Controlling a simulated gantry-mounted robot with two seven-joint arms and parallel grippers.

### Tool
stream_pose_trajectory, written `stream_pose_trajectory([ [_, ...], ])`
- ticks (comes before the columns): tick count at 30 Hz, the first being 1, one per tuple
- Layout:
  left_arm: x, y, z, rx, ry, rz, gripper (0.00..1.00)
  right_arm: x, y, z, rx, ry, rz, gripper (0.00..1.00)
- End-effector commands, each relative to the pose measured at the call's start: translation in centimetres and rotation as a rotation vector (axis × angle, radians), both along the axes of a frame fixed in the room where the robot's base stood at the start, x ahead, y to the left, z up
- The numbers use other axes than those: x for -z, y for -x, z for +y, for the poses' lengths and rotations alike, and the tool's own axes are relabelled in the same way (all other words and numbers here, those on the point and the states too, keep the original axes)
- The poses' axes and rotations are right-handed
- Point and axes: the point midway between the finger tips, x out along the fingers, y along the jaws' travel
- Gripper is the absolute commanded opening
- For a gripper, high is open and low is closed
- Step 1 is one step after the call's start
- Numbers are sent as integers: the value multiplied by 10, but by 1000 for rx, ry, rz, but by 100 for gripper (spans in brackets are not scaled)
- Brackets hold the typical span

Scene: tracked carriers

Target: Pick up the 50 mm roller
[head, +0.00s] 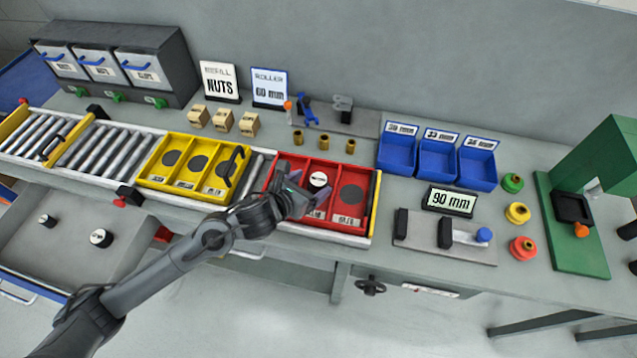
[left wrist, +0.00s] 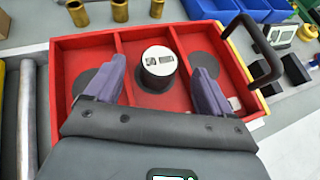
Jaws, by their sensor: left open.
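A black roller with a white, marked top (head: 318,179) stands upright in the middle compartment of the red carrier (head: 376,205). In the left wrist view the roller (left wrist: 158,62) is between and slightly beyond the fingertips; its size marking is not readable. My left gripper (head: 306,192) is open and empty over the near part of the red carrier. Its two fingers (left wrist: 160,82) are apart, one on each side of the roller, with visible gaps. My right gripper is not visible.
A yellow carrier (head: 147,181) sits on the roller track left of the red one. The red carrier has a black handle (left wrist: 262,55). A green press (head: 560,235) is at right.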

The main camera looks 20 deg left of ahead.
Motion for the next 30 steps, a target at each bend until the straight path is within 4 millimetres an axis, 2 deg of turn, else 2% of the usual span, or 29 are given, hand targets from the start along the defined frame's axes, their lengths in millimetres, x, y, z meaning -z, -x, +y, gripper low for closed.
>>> stream_pose_trajectory([
  [6,11,-19,-5,0,1,-1,83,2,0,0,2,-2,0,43],
  [15,12,-20,-5,0,-1,0,81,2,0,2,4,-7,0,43],
  [28,12,-20,-5,0,-1,0,15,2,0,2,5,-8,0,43],
  [30,11,-20,-5,0,1,-2,14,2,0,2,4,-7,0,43],
])
